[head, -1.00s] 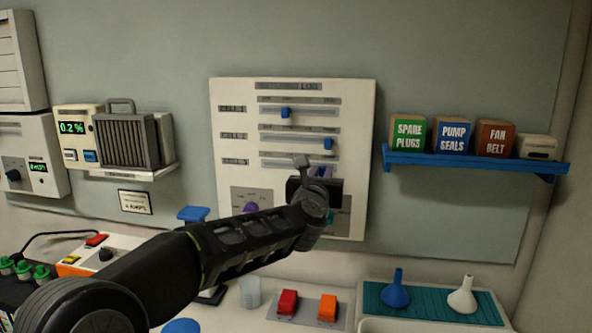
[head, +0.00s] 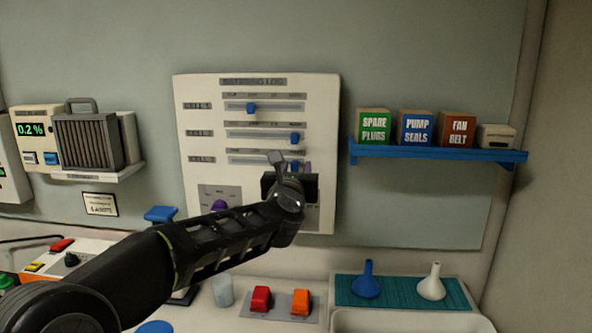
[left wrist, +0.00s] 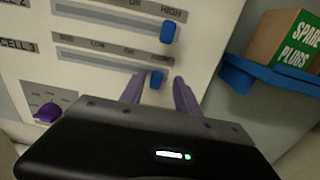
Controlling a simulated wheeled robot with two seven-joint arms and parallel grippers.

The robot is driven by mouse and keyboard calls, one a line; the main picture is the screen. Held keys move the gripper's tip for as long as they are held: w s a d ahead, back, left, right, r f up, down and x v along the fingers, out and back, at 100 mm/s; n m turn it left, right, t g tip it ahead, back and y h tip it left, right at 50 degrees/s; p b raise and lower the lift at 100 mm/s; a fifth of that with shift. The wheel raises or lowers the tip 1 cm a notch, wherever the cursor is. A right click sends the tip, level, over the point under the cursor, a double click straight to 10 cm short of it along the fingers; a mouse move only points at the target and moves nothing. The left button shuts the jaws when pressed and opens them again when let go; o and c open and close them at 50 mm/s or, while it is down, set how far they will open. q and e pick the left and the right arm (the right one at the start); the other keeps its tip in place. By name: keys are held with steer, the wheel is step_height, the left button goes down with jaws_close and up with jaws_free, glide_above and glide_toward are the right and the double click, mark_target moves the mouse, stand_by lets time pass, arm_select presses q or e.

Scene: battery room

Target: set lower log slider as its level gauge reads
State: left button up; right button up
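The log board (head: 188,150) is a cream panel on the wall with three horizontal slider rows. The lower slider's blue knob (left wrist: 156,80) sits in the CELL 3 row, right of the middle, towards the right end of its slot. In the head view this knob (head: 295,166) shows just beyond my gripper. My left gripper (left wrist: 160,92) is open, with one purple-grey finger on each side of the knob; I cannot tell whether they touch it. In the head view the left gripper (head: 284,165) covers part of the board's bottom. No level gauge is clearly readable. My right gripper is out of view.
A blue shelf (head: 440,153) with labelled boxes is right of the board. A purple knob (head: 220,206) sits at the board's lower left. Below are red (head: 261,298) and orange (head: 301,301) switches, and a teal mat (head: 400,292) with two funnels.

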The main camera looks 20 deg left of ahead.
arm_select(q)
steer(key=shift+s, duration=0.1)
steer(key=b+v, duration=0.2)
steer(key=v, duration=0.5)
steer(key=shift+s+d, duration=0.15)
steer(key=shift+s, duration=0.15)
